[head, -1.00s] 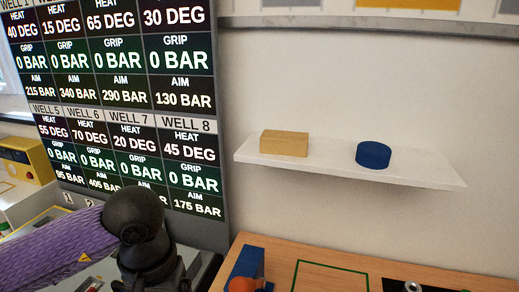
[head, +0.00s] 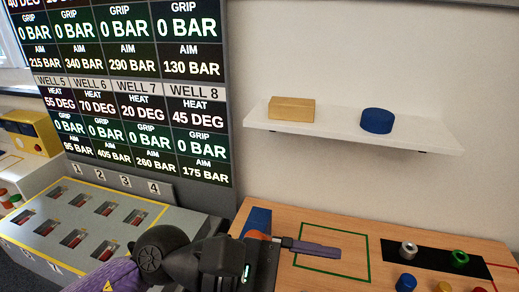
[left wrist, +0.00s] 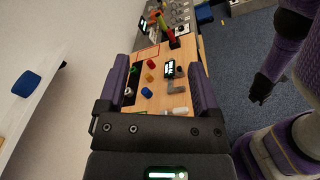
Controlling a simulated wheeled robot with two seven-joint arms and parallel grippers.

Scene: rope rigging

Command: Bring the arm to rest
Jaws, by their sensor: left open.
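My left arm comes in from the lower left in the head view. Its gripper (head: 312,247) is above the wooden table, near the green outlined square, with one purple finger showing. In the left wrist view my left gripper (left wrist: 160,78) has its two purple fingers wide apart with nothing held between them. Table items show beyond and below the fingers. My right arm hangs at the right of the left wrist view, and its dark gripper (left wrist: 262,88) is over the blue floor, too small to read.
The wooden table (head: 335,215) bears a black strip (head: 425,257) with nuts and several coloured pegs. A wall shelf (head: 350,130) holds a tan block (head: 292,109) and a blue cylinder (head: 377,120). A display panel (head: 130,90) stands behind a grey slotted bench (head: 175,222).

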